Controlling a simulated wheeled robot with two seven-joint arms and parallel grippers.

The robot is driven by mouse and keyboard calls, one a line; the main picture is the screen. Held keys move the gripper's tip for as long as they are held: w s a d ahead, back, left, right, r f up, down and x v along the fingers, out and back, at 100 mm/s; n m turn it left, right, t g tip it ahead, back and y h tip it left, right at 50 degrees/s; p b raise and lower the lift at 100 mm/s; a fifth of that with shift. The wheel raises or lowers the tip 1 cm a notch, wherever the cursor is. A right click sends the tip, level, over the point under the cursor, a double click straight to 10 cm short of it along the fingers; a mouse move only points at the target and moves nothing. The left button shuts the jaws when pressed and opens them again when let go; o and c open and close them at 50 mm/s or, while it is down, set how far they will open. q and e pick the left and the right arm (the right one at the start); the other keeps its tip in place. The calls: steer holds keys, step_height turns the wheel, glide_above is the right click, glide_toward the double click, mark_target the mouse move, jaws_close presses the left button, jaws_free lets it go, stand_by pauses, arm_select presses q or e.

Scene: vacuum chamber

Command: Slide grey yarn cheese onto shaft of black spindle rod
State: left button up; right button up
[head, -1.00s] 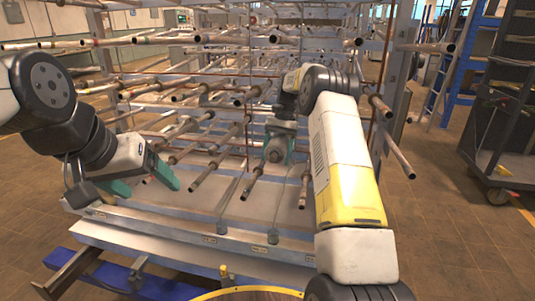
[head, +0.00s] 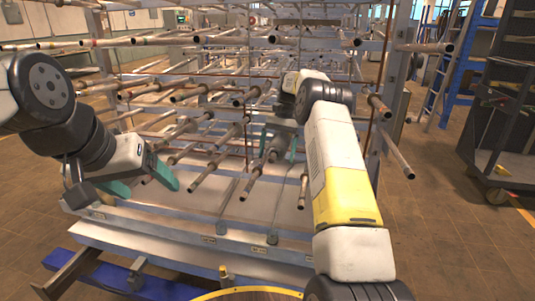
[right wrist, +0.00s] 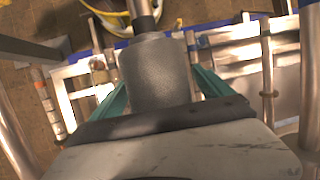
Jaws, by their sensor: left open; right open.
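The grey yarn cheese (right wrist: 156,72) stands between the two teal fingers of my right gripper (right wrist: 160,92) in the right wrist view. The fingers are open, one on each side of it. A dark-collared rod (right wrist: 145,22) sticks out of the cheese's far end, in line with it; I take this for the black spindle rod. How far the cheese sits along it is hidden. In the head view my right gripper (head: 280,147) is among the rack's rods, small and partly hidden. My left gripper (head: 143,180) is open and empty at the rack's left front.
Many bare rods, such as one at the left (head: 203,178) and one at the right (head: 303,188), point toward me from the rack (head: 388,85). A metal ledge (head: 190,238) runs along its front. A dark cart (head: 500,130) stands at the far right.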

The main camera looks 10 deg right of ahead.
mark_target(278, 138)
step_height(278, 138, up, 3)
steer(key=shift+r, duration=0.2)
steer(key=s+a, duration=0.2)
steer(key=s, duration=0.5)
steer(key=s+a+r, duration=0.1)
steer(key=s+a, duration=0.1)
steer(key=s, duration=0.6)
steer(key=shift+s+r, duration=0.25)
steer(key=shift+s, duration=0.05)
steer(key=s+r+n+t, duration=0.2)
steer(key=s+r+t, duration=0.3)
steer(key=s, duration=0.6)
steer(key=s+r+n+t, duration=0.3)
steer(key=s+r, duration=0.3)
steer(key=s, duration=0.4)
steer(key=shift+s+r+t+h, duration=0.25)
steer(key=shift+s+t+h, duration=0.1)
steer(key=shift+t, duration=0.55)
steer(key=shift+c, duration=0.2)
